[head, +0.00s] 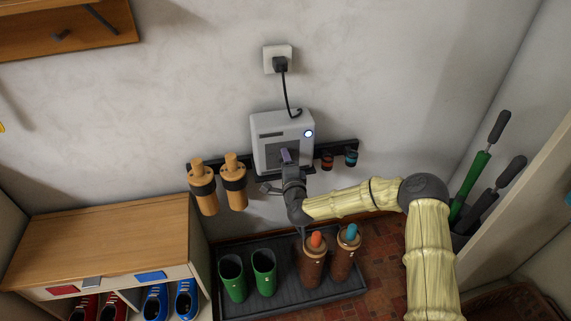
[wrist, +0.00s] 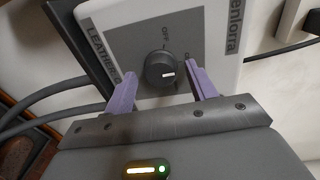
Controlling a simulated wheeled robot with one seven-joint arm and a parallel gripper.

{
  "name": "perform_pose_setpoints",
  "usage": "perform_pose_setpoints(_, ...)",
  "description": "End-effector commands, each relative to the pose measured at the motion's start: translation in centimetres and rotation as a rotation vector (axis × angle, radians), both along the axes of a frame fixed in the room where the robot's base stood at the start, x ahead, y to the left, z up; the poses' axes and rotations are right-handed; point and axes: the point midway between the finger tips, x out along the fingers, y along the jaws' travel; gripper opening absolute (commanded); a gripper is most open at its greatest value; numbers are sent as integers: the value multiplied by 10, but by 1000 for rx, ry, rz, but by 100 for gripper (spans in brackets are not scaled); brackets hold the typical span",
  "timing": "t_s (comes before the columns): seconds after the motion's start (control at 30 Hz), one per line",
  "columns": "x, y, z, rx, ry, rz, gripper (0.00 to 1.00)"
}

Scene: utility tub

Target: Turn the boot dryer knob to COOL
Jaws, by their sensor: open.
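The boot dryer (head: 265,128) is a pale box with a grey front panel on the wall, with a lit round light at its upper right. Its dark round knob (wrist: 158,70) shows in the wrist view, with a short white mark on the right half of its face. "OFF" is printed above the knob and "LEATHER" to the left; a label at the right is partly hidden by a finger. My gripper (head: 287,157) is at the dryer's front. In the wrist view its purple fingers (wrist: 163,78) are open, one on each side of the knob, with gaps visible.
A black plug (head: 280,64) and cord run above the dryer. Boots stand in a tray (head: 290,303) below. A shoe bench (head: 105,238) is at left.

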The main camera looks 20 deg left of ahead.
Motion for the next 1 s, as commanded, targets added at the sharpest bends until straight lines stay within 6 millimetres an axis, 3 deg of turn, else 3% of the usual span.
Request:
perform_pose_setpoints(0.17,-4,-1,1,0,0,2,56)
perform_pose_setpoints(0.37,-21,-11,2,-1,0,3,56)
perform_pose_setpoints(1.0,-118,-69,7,-1,3,2,56)
